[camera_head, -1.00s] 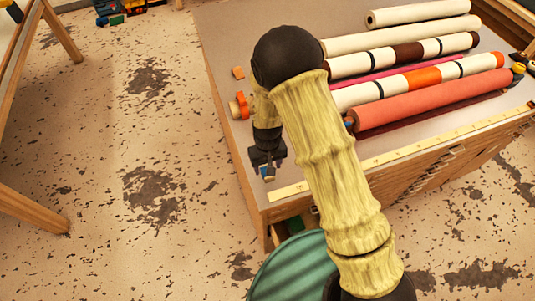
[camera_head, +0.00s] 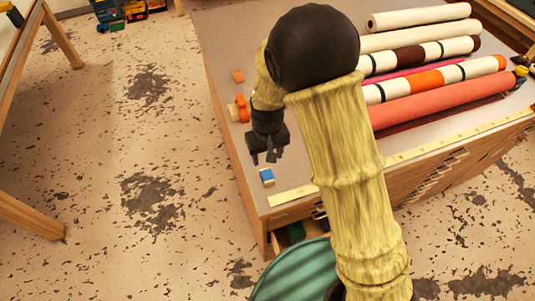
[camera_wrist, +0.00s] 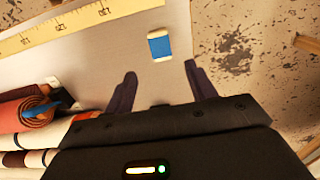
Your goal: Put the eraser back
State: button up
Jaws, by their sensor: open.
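The eraser (camera_head: 267,176), a small block with a blue sleeve and pale ends, lies on the grey tabletop (camera_head: 222,75) near its left front corner. It also shows in the wrist view (camera_wrist: 159,45), ahead of the fingers and lying apart from them. My gripper (camera_head: 264,158) is open and empty, just beyond the eraser in the head view. Its two dark fingers (camera_wrist: 160,73) are spread in the wrist view, with bare tabletop between them.
A yellow ruler strip (camera_head: 440,147) runs along the table's front edge. Several rolls, including a coral one (camera_head: 440,100), lie to the right. An orange block (camera_head: 238,76) and an orange clamp-like item (camera_head: 242,108) sit near the left edge. A green round object (camera_head: 292,272) stands below the front.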

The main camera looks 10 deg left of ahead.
dwell(0.4)
jog(key=s+d+r+m+t, duration=0.1)
jog(key=d+r, duration=0.3)
jog(key=d, duration=0.4)
jog(key=s+d+r+m, duration=0.3)
jog(key=d+r, duration=0.1)
jog(key=d, duration=0.5)
jog(key=s+d+r+m+t, duration=0.1)
jog(key=s+d+r+m, duration=0.1)
jog(key=d, duration=0.6)
notch_tip(320, 180, up, 2)
jog(key=shift+s+d+r+t, duration=0.15)
jog(key=shift+s+d+t, duration=0.15)
jog(key=shift+s, duration=0.3)
jog(key=shift+w, duration=0.1)
jog(key=b+x, duration=0.2)
jog(key=shift+s+f+b, duration=0.2)
jog(key=shift+f+b, duration=0.15)
jog(key=shift+f, duration=0.05)
